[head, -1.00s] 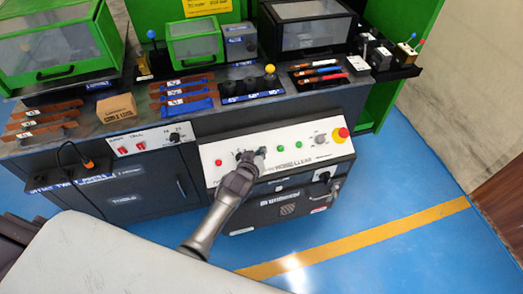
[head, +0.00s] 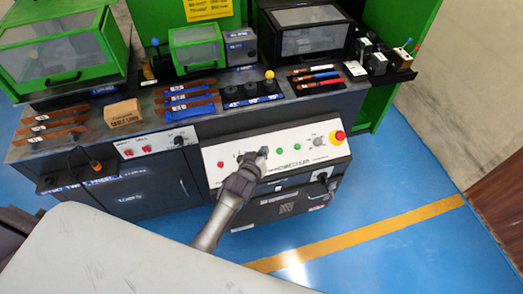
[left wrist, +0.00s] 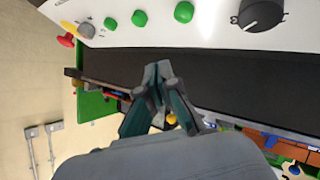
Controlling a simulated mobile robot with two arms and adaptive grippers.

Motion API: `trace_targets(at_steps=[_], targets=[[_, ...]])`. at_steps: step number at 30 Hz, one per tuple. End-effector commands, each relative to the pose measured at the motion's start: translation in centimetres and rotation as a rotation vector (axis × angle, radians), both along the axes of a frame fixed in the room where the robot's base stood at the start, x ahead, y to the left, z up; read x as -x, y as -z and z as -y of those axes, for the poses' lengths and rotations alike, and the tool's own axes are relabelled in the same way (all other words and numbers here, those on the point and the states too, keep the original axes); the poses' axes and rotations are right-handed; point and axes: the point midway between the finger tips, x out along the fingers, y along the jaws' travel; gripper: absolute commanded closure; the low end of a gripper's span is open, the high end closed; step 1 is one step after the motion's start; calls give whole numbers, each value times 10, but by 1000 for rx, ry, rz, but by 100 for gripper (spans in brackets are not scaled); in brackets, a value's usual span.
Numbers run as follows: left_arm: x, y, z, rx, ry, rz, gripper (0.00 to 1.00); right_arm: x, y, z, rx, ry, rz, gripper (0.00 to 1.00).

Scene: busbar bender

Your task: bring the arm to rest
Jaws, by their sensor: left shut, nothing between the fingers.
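My left gripper (head: 253,159) is in front of the white control panel (head: 289,158) on the front of the bench, over the part between the red button (head: 220,165) and the green buttons (head: 297,146). In the left wrist view its fingers (left wrist: 157,84) are together with nothing between them, over a dark surface below the panel's edge (left wrist: 215,38). No contact with the panel shows there. My right gripper is in neither view.
The bench top holds copper bars (head: 190,95), a cardboard box (head: 124,113), a yellow-knobbed lever (head: 269,75) and green and black machines. A red emergency stop (head: 338,136) sits at the panel's right end. Blue floor (head: 400,185) is open at right.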

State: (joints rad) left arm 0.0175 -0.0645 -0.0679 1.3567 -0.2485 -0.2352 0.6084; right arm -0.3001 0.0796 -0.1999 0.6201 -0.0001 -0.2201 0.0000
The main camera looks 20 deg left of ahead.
Motion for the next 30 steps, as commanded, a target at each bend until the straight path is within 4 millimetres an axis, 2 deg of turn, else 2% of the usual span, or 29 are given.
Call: trace_targets(at_steps=[1, 16, 19, 20, 23, 26, 30], targets=[[1, -5, 1, 1, 0, 0, 100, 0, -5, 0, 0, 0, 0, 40], [1, -3, 1, 0, 0, 0, 100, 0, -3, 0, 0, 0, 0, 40], [6, 6, 1, -9, 6, -18, 100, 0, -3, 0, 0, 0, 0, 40], [10, 13, 1, -15, 11, -30, 100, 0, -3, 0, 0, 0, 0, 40], [33, 50, 2, -48, 39, -106, 100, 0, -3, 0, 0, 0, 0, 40], [72, 102, 1, -98, 83, -216, 100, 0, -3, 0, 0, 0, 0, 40], [143, 174, -3, -172, 159, -384, 100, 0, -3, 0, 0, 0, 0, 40]])
